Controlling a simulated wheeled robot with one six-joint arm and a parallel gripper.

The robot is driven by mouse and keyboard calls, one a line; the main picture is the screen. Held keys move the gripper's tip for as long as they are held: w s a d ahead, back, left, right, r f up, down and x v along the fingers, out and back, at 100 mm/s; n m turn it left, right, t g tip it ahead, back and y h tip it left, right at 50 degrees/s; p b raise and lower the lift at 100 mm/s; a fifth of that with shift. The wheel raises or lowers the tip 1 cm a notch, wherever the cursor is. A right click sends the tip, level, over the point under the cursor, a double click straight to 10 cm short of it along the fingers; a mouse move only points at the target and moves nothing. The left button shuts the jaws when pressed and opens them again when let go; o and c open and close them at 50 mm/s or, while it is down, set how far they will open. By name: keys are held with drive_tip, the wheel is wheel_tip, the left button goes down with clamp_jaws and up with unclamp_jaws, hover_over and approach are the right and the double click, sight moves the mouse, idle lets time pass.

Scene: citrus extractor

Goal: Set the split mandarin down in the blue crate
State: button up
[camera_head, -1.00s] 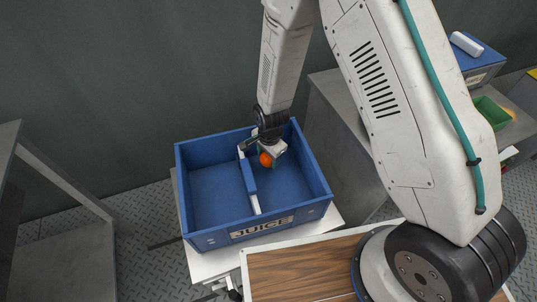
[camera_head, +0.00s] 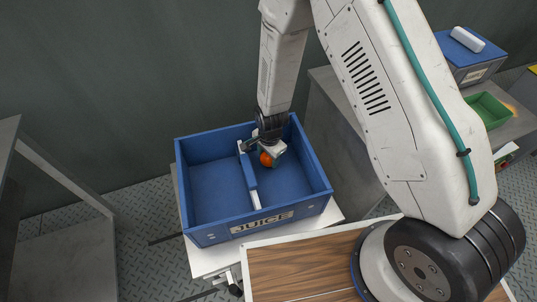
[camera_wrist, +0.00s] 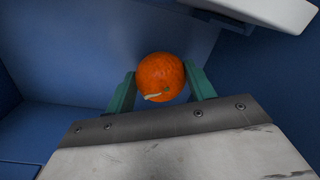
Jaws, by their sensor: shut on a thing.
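The split mandarin (camera_head: 266,160) is orange, with a pale split with a greenish edge on its skin in the wrist view (camera_wrist: 160,78). My gripper (camera_wrist: 162,88) is shut on it, one green finger on each side. In the head view my gripper (camera_head: 268,156) points down inside the right compartment of the blue crate (camera_head: 212,190), which is marked JUICE. A divider with a white top edge splits the crate in two. The left compartment looks empty. Whether the mandarin touches the crate floor, I cannot tell.
The crate stands on a white stand (camera_head: 212,262). A wood-topped surface (camera_head: 300,268) lies in front of it. A green tray (camera_head: 488,110) and a blue box (camera_head: 470,52) stand on a grey bench at the right. A grey table is at the left.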

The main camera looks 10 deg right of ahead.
drive_tip(key=o, duration=1.1)
drive_tip(key=shift+s+d+r, duration=0.1)
drive_tip(key=shift+r, duration=1.85)
drive_tip(key=shift+s+d+r, duration=0.1)
drive_tip(key=shift+r, duration=1.85)
